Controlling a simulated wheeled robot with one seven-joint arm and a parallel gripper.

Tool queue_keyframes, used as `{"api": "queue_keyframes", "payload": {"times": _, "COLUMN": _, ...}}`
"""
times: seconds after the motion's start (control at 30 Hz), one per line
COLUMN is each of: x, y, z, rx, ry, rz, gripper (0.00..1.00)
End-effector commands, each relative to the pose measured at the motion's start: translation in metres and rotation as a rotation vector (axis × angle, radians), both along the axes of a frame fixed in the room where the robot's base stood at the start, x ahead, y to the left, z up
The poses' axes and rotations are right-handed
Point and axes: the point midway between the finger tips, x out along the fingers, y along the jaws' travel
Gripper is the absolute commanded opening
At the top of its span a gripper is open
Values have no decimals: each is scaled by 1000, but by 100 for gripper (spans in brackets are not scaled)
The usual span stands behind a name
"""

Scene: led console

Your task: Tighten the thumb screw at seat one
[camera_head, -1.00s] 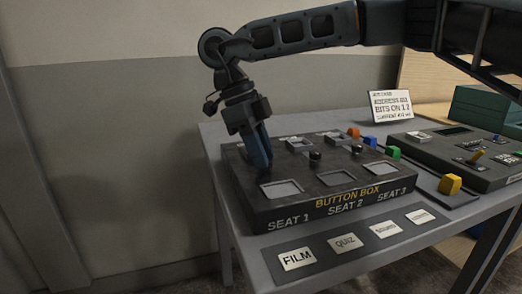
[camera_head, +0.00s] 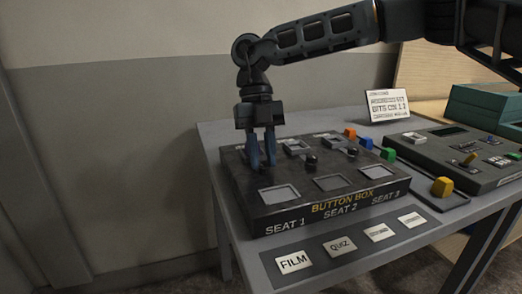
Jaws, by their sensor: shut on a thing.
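The dark button box (camera_head: 232,192) lies on the grey table, with SEAT 1, SEAT 2 and SEAT 3 lettered along its front. Seat one has an empty square recess (camera_head: 279,195) at the left front. My gripper (camera_head: 263,163) points straight down behind that recess, its two blue fingers side by side at the box top. It is shut on the seat one thumb screw, which the fingers mostly hide. Black thumb screws show at seat two (camera_head: 311,160) and seat three (camera_head: 352,150).
Colored blocks, blue (camera_head: 366,142) and green (camera_head: 388,154) among them, lie right of the box. A second console (camera_head: 470,150) and a printed card (camera_head: 387,106) stand farther right. Label cards (camera_head: 294,262) lie in front.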

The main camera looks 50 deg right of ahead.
Motion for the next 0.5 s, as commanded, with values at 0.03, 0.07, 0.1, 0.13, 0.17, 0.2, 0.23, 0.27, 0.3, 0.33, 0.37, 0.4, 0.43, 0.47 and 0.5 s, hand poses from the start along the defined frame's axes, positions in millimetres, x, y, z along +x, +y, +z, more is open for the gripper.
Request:
{"api": "queue_keyframes", "payload": {"times": 0.03, "x": 0, "y": -1, "z": 5, "rx": -1, "ry": -5, "rz": -44, "gripper": 0}}
{"api": "queue_keyframes", "payload": {"times": 0.07, "x": 0, "y": -1, "z": 5, "rx": 0, "ry": -5, "rz": -74, "gripper": 0}}
{"api": "queue_keyframes", "payload": {"times": 0.1, "x": 0, "y": -1, "z": 5, "rx": 0, "ry": -4, "rz": -111, "gripper": 0}}
{"api": "queue_keyframes", "payload": {"times": 0.13, "x": 0, "y": -1, "z": 5, "rx": 0, "ry": -4, "rz": -139, "gripper": 0}}
{"api": "queue_keyframes", "payload": {"times": 0.17, "x": -1, "y": -1, "z": 5, "rx": 0, "ry": -4, "rz": -168, "gripper": 0}}
{"api": "queue_keyframes", "payload": {"times": 0.2, "x": -1, "y": -2, "z": 4, "rx": 0, "ry": -4, "rz": -206, "gripper": 0}}
{"api": "queue_keyframes", "payload": {"times": 0.23, "x": -1, "y": -2, "z": 4, "rx": 0, "ry": -4, "rz": -234, "gripper": 0}}
{"api": "queue_keyframes", "payload": {"times": 0.27, "x": -1, "y": -2, "z": 4, "rx": 1, "ry": -3, "rz": -262, "gripper": 0}}
{"api": "queue_keyframes", "payload": {"times": 0.3, "x": -1, "y": -2, "z": 4, "rx": 1, "ry": -4, "rz": -299, "gripper": 0}}
{"api": "queue_keyframes", "payload": {"times": 0.33, "x": -2, "y": -2, "z": 4, "rx": 1, "ry": -4, "rz": -326, "gripper": 0}}
{"api": "queue_keyframes", "payload": {"times": 0.37, "x": -2, "y": -2, "z": 4, "rx": 0, "ry": -5, "rz": -352, "gripper": 0}}
{"api": "queue_keyframes", "payload": {"times": 0.4, "x": -2, "y": -3, "z": 4, "rx": 1, "ry": -5, "rz": -386, "gripper": 0}}
{"api": "queue_keyframes", "payload": {"times": 0.43, "x": -3, "y": -3, "z": 4, "rx": 0, "ry": -4, "rz": -411, "gripper": 0}}
{"api": "queue_keyframes", "payload": {"times": 0.47, "x": -3, "y": -3, "z": 4, "rx": 0, "ry": -5, "rz": -436, "gripper": 0}}
{"api": "queue_keyframes", "payload": {"times": 0.5, "x": -3, "y": -3, "z": 4, "rx": 1, "ry": -4, "rz": -467, "gripper": 0}}
